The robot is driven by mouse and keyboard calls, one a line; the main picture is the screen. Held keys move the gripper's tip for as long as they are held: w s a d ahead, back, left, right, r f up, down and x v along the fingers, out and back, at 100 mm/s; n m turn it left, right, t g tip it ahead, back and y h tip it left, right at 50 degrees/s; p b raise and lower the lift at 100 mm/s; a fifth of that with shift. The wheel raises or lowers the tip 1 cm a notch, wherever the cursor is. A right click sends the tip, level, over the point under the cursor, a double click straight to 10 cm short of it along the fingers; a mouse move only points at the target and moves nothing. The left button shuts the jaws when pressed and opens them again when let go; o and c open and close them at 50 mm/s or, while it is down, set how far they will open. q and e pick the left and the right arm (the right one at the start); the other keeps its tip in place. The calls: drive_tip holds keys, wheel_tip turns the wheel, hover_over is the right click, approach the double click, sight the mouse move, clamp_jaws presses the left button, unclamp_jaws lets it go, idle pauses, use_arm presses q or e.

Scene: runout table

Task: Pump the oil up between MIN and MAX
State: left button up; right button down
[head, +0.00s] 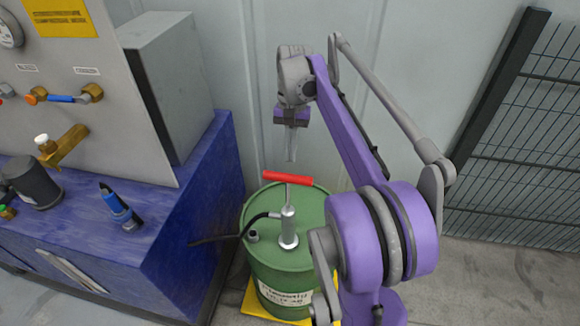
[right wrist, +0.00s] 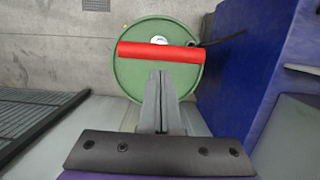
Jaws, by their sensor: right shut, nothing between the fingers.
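A green drum (head: 262,268) stands on the floor beside the blue bench, with a grey hand pump (head: 288,228) upright on its lid. The pump's red T-handle (head: 289,178) sits on a short length of visible rod. It also shows as a red bar in the right wrist view (right wrist: 160,52). My right gripper (head: 290,158) points down above the drum, shut and empty. In the right wrist view its fingertips (right wrist: 160,76) appear just beside the handle's middle; contact cannot be told. My left gripper is not in view. No MIN or MAX marks can be made out.
A blue bench (head: 190,205) with a grey panel and brass valves (head: 66,147) stands left of the drum. A black hose (head: 225,238) runs from the pump toward the bench. A dark mesh fence (head: 520,150) is at right. A yellow base (head: 252,302) lies under the drum.

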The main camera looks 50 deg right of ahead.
drive_tip(key=shift+w+d+r, duration=0.1)
drive_tip(key=shift+d+r, duration=0.05)
drive_tip(key=shift+r, duration=0.35)
drive_tip(key=shift+w+d+r, duration=0.1)
drive_tip(key=shift+r, duration=0.35)
idle(1.3)
